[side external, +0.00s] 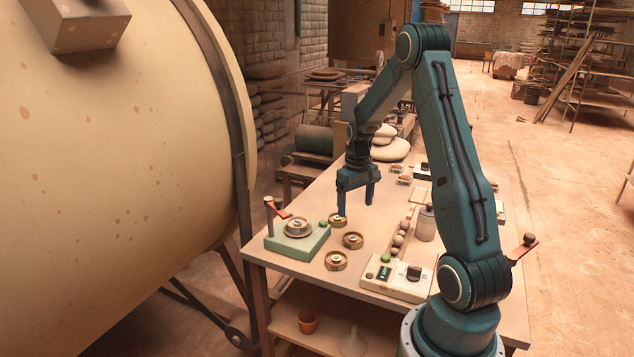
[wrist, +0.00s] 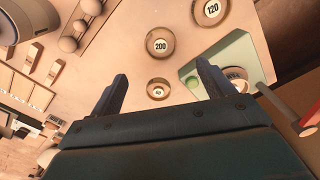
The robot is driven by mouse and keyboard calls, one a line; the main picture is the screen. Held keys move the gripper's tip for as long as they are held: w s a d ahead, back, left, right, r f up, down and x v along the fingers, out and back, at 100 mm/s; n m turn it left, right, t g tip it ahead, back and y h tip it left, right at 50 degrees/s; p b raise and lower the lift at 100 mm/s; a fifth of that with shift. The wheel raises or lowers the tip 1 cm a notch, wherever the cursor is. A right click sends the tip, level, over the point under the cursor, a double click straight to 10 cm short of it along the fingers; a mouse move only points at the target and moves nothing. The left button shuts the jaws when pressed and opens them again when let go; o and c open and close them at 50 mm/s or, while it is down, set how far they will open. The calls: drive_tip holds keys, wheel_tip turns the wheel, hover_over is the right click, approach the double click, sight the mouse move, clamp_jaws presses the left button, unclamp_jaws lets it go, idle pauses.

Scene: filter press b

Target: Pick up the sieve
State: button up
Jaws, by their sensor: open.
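Three round brass sieves lie on the table. In the side view, one (side external: 338,220) is just below my gripper (side external: 356,206), one (side external: 353,240) is nearer the camera, and one (side external: 336,261) is nearest the table's front edge. In the wrist view, a small sieve (wrist: 158,88) with an unreadable label shows between the fingers of my gripper (wrist: 162,84). Beyond it are sieves labelled 200 (wrist: 160,43) and 120 (wrist: 211,12). My gripper is open and empty, pointing down above the table. A round dish (side external: 297,227) sits on a pale green base (side external: 290,243).
The green base has a post with a red lever (side external: 278,208) beside my gripper's left. A tray of balls (side external: 398,240), a grey cylinder (side external: 426,224) and a control box (side external: 400,278) stand to the right. A large cream drum (side external: 120,150) fills the left.

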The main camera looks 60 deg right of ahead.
hover_over(353, 237)
drive_tip(key=shift+f, duration=2.9)
drive_tip(key=shift+f, duration=0.1)
drive_tip(key=shift+f, duration=2.5)
drive_tip(key=c, duration=1.1)
drive_tip(key=shift+r, duration=0.15)
wheel_tip(353, 237, up, 20)
drive_tip(key=shift+f, duration=0.1)
